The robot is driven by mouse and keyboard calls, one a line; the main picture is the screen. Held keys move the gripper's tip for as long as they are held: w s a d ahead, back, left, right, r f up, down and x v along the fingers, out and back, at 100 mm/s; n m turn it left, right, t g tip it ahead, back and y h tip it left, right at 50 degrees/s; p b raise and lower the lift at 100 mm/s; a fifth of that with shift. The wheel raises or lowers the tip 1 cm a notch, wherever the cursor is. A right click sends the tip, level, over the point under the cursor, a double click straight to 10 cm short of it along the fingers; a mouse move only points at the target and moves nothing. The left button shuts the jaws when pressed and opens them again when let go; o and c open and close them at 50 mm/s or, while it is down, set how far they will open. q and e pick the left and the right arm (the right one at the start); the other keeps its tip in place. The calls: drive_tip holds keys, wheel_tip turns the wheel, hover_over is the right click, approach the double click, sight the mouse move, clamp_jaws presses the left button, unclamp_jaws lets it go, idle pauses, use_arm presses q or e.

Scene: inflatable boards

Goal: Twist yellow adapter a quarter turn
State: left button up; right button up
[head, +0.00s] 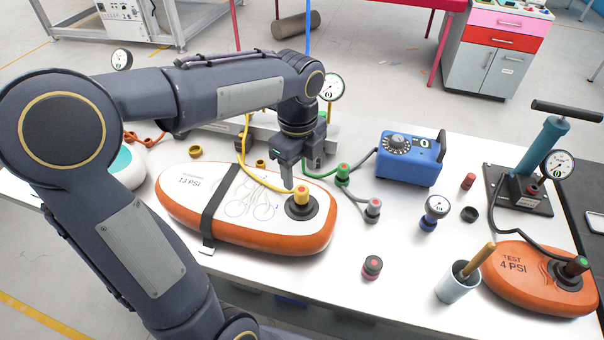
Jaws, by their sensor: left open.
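The yellow adapter (301,195) stands upright in the dark round valve (300,209) at the right end of the white-topped orange board (245,232) marked 13 PSI. A yellow hose (255,178) runs to it from behind. My left gripper (298,174) points down just above and behind the adapter. Its jaws are open and appear empty. One finger reaches close to the adapter's top; I cannot tell whether it touches. My right gripper is not in view.
Green (343,174) and grey (373,208) adapters with hoses lie to the right, before a blue pump box (410,158). A small orange board (530,278), a hand pump (546,150) and a cup (458,285) stand farther right. A black strap (216,200) crosses the large board.

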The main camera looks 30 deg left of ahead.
sight(301, 189)
use_arm(q)
drive_tip(key=shift+w+f+m, duration=0.35)
drive_tip(key=shift+w+m, duration=0.05)
drive_tip(key=shift+m, duration=0.1)
drive_tip(key=shift+f, duration=3.8)
drive_tip(key=shift+c, duration=0.4)
drive_tip(key=c, duration=0.9)
drive_tip(key=shift+o, duration=1.1)
drive_tip(key=shift+c, duration=1.2)
drive_tip(key=m+p, duration=0.2)
drive_tip(key=m, duration=0.1)
drive_tip(key=shift+r+m, duration=0.15)
drive_tip(key=shift+m, duration=0.95)
